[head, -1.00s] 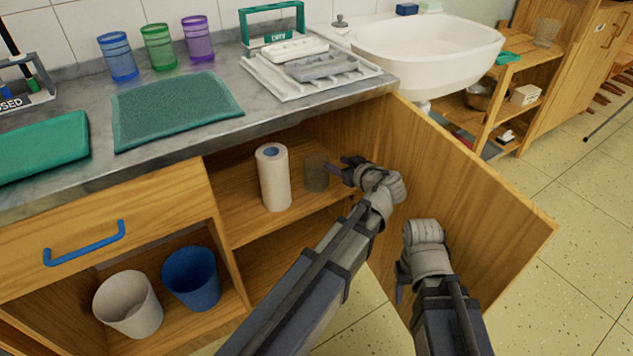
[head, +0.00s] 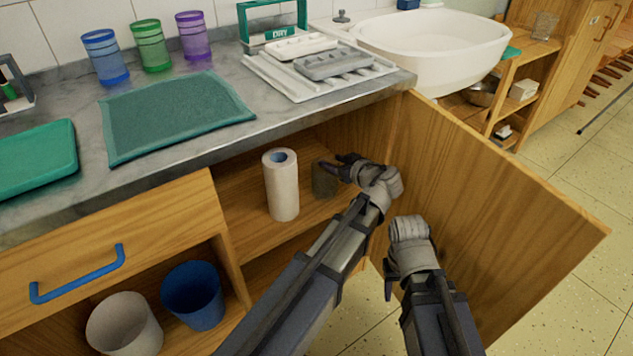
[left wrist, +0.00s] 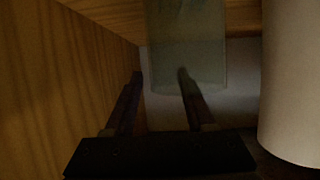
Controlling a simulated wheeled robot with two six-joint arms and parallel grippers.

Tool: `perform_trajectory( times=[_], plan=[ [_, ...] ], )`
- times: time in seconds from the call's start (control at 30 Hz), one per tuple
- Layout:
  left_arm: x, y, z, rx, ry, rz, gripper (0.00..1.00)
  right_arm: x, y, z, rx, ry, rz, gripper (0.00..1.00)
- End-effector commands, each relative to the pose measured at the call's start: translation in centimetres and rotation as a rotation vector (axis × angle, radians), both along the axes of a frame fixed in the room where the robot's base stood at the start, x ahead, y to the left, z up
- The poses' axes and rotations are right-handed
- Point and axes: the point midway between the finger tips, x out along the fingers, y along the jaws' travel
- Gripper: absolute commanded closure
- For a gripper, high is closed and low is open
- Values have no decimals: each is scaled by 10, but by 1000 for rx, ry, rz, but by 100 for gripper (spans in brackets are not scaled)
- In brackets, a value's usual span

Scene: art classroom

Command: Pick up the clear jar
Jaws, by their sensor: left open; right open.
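A translucent greyish jar (head: 323,181) stands upright on the upper cabinet shelf, just right of a white paper roll. It also shows in the left wrist view (left wrist: 190,40), dim and see-through, in front of the fingers. My left gripper (head: 341,166) reaches into the cabinet from the right and overlaps the jar's right side in the head view. In the left wrist view the left gripper (left wrist: 160,76) is open, its fingers apart and the jar's lower part near the right fingertip. I cannot tell whether they touch. My right gripper (head: 389,287) hangs outside the cabinet, open and empty.
The white paper roll (head: 282,184) stands close left of the jar; it also shows in the left wrist view (left wrist: 290,80). The open cabinet door (head: 490,210) lies to the right of my arms. The counter (head: 240,93) overhangs the shelf. Blue (head: 193,295) and white bins sit lower left.

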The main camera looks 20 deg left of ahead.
Motion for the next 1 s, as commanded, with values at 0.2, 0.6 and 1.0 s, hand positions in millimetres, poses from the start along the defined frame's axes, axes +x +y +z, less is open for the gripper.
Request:
perform_trajectory(
  times=[0.2, 0.6, 1.0],
  plan=[
    [0, 0, 1, 0, 0, 0, 51, 0, 0, 1, 0, 0, 0, 50],
    [0, 0, 1, 0, 0, 0, 96, 0, 0, 1, 0, 0, 0, 50],
    [0, 0, 0, -1, 1, 0, 100, 0, 0, 1, 0, 0, 0, 50]
  ],
)
